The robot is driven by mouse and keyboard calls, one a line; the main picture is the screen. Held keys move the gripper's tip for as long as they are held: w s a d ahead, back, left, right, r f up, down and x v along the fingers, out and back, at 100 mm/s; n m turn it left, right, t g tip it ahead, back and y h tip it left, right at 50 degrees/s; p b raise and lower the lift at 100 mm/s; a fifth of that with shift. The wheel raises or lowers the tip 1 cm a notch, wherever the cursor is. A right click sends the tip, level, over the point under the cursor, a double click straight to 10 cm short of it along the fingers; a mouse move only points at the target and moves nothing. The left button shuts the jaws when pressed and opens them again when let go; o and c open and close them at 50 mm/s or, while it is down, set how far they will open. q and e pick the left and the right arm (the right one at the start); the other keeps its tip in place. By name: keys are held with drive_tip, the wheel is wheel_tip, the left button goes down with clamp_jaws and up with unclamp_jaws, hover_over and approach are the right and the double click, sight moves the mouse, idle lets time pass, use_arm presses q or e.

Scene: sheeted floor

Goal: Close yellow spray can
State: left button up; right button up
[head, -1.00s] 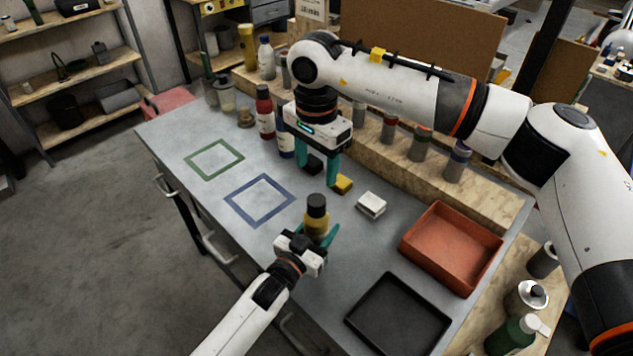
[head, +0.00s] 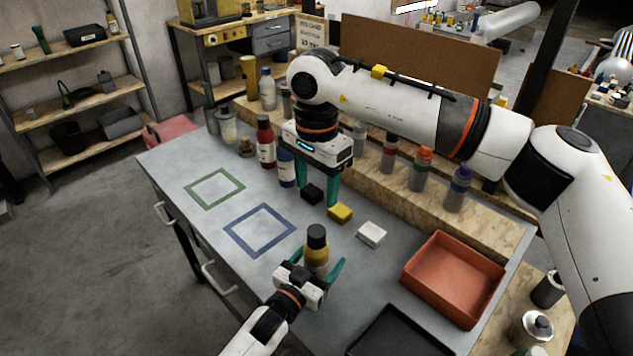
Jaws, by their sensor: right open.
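The yellow spray can (head: 317,257) stands upright on the grey bench, with a dark top. My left gripper (head: 321,263) is low at the can, its fingers spread to either side; the right finger looks apart from it, and the can's base is partly hidden. My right gripper (head: 318,194) points down from above, open, behind the can in the view. A small black block (head: 311,194) is by its fingertips, and I cannot tell whether they touch. A yellow block (head: 340,213) lies just right of it.
A white block (head: 371,234), red tray (head: 453,277) and black tray (head: 402,335) are to the right. Green (head: 214,188) and blue (head: 259,230) marked squares are empty at left. Several bottles line the back, including a red one (head: 265,142).

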use_arm(q)
drive_tip(key=b+v, duration=0.1)
drive_tip(key=v, duration=1.1)
drive_tip(key=shift+f, duration=0.1)
